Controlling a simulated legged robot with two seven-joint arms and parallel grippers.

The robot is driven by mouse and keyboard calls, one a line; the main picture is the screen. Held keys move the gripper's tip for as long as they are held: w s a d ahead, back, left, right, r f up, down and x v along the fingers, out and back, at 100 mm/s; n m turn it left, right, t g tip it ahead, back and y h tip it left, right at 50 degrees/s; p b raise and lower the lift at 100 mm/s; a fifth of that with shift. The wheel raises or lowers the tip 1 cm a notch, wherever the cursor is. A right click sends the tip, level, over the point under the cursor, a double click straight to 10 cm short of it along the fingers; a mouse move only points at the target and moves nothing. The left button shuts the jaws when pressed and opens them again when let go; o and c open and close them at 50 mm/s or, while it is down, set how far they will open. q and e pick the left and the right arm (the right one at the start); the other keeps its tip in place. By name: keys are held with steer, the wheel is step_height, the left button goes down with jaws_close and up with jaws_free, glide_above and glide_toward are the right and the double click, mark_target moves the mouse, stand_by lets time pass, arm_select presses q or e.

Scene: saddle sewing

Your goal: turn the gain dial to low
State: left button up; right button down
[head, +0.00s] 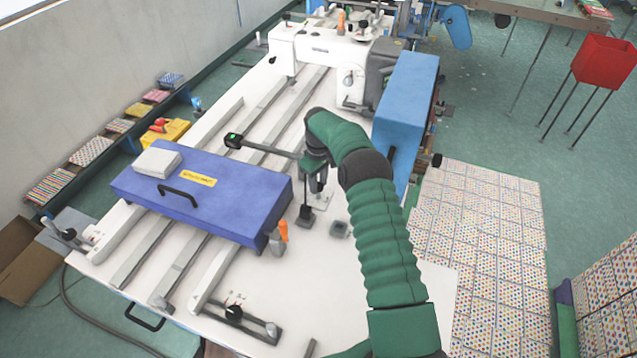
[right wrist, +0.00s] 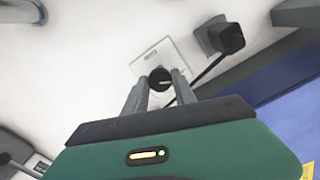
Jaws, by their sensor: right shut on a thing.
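The gain dial (right wrist: 160,77) is a round black knob with a pale pointer line, on a light square plate (right wrist: 152,58). My right gripper (right wrist: 163,84) comes down over it, one finger on each side, and is shut on the knob. In the head view my right gripper (head: 318,186) reaches down to the white table, and the plate (head: 322,203) shows partly beneath it; the knob is hidden there. The markings on the plate are too small to read. My left gripper is not in view.
A blue-purple box (head: 215,205) with a black handle lies close on the left. A black lever (head: 305,212) and a small grey block (head: 340,229) stand beside my gripper. A white sewing machine (head: 325,50) is behind.

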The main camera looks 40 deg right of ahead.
steer(key=shift+w, duration=0.15)
steer(key=c, duration=1.5)
jaws_free()
steer(key=o, duration=0.5)
steer(key=shift+w+f, duration=0.1)
steer(key=shift+f, duration=0.05)
steer(key=shift+d, duration=0.1)
steer(key=shift+r, duration=0.25)
step_height(320, 180, up, 16)
steer(key=shift+d+r, duration=0.1)
